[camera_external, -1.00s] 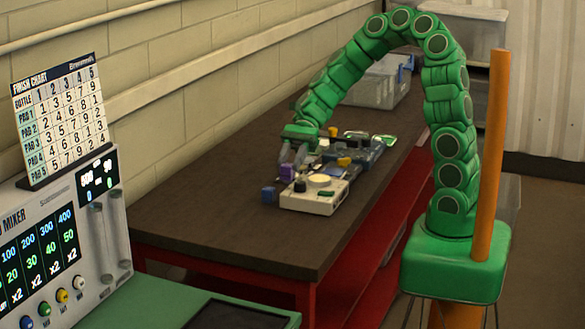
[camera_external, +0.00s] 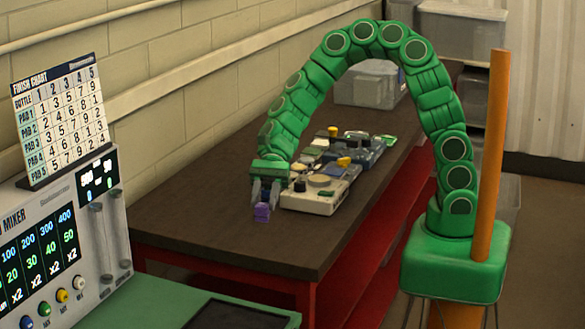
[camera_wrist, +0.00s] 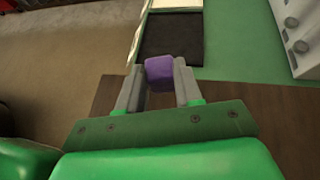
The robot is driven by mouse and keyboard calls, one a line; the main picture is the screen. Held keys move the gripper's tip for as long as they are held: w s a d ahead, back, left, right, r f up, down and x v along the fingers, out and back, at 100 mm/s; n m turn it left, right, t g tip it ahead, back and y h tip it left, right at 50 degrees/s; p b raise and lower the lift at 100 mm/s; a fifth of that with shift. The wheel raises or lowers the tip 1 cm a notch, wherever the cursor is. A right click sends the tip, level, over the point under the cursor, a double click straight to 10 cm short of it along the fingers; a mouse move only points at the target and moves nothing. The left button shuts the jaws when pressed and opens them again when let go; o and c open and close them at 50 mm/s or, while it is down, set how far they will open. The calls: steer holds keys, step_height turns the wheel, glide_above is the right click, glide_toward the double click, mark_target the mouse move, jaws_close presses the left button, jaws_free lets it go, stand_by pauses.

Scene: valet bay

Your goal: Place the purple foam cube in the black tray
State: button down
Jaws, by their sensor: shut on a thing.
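My gripper (camera_external: 263,207) is shut on the purple foam cube (camera_external: 262,213), which hangs between the fingertips near the left part of the dark workbench. In the wrist view the purple cube (camera_wrist: 159,72) sits between both fingers of my gripper (camera_wrist: 160,78). The black tray (camera_external: 236,315) lies on the green counter at the bottom of the external view, partly cut off. It also shows beyond the cube in the wrist view (camera_wrist: 170,36). The cube is apart from the tray.
A cream device (camera_external: 312,203) and other items stand on the workbench (camera_external: 215,225) right of my gripper. A mixer panel (camera_external: 60,250) with a chart (camera_external: 60,120) stands left on the green counter (camera_external: 135,300). A floor gap separates bench and counter.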

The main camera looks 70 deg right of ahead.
steer(key=s+a+f+n+g+h, duration=0.15)
steer(key=s+a, duration=0.25)
steer(key=a, duration=0.4)
steer(key=s+a+f+g+y, duration=0.1)
steer(key=s+a+f, duration=0.2)
steer(key=a, duration=0.4)
steer(key=shift+t+h, duration=0.25)
steer(key=shift+w+a+f, duration=1.45)
steer(key=shift+a+f, duration=0.1)
steer(key=shift+a, duration=0.25)
steer(key=shift+w+a+f, duration=1.45)
steer(key=shift+a+f, duration=0.05)
steer(key=shift+a, duration=0.25)
steer(key=shift+w+a+f, duration=1.45)
steer(key=shift+a+f, duration=0.1)
steer(key=shift+a, duration=0.25)
steer(key=shift+w+f, duration=0.1)
steer(key=shift+f, duration=1.6)
steer(key=shift+f, duration=0.3)
